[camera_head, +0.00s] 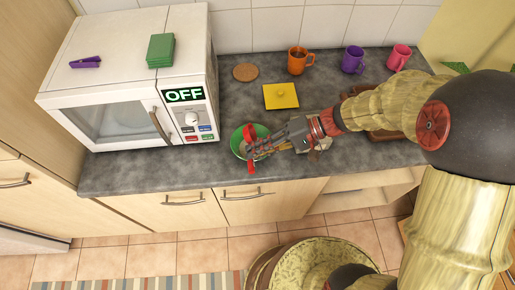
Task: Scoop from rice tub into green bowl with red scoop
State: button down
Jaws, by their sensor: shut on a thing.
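My gripper (262,148) reaches in from the right, low over the bowl, and is shut on the red scoop (251,166). Red parts show on both sides of the fingers, over the bowl and toward the counter's front edge. The scoop's load cannot be made out. A pale container that may be the rice tub (322,144) shows behind my wrist, mostly hidden.
A white microwave (118,110) marked OFF stands left, with green (161,50) and purple (85,62) items on top. A yellow lidded dish (280,96), cork coaster (245,72) and orange (300,60), purple (353,60) and pink (398,57) mugs stand behind. A brown tray (384,134) lies right.

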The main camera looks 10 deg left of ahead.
jog(key=r+h+p, duration=0.1)
jog(key=h+p, duration=0.1)
jog(key=p, duration=0.3)
jog(key=r+t+h+p, duration=0.1)
jog(key=h+p, duration=0.2)
jog(key=p, duration=0.2)
jog(key=r+h+p, duration=0.1)
jog(key=h+p, duration=0.2)
jog(key=p, duration=0.2)
jog(key=shift+a+t, duration=0.3)
jog(key=h+p, duration=0.1)
jog(key=p, duration=0.4)
jog(key=h+p, duration=0.2)
jog(key=p, duration=0.4)
jog(key=shift+s+a+r+n+t, duration=0.1)
jog(key=shift+r+n+t, duration=0.2)
jog(key=shift+r, duration=0.1)
jog(key=shift+h+p, duration=0.6)
jog(key=shift+p, duration=0.25)
jog(key=shift+f, duration=0.1)
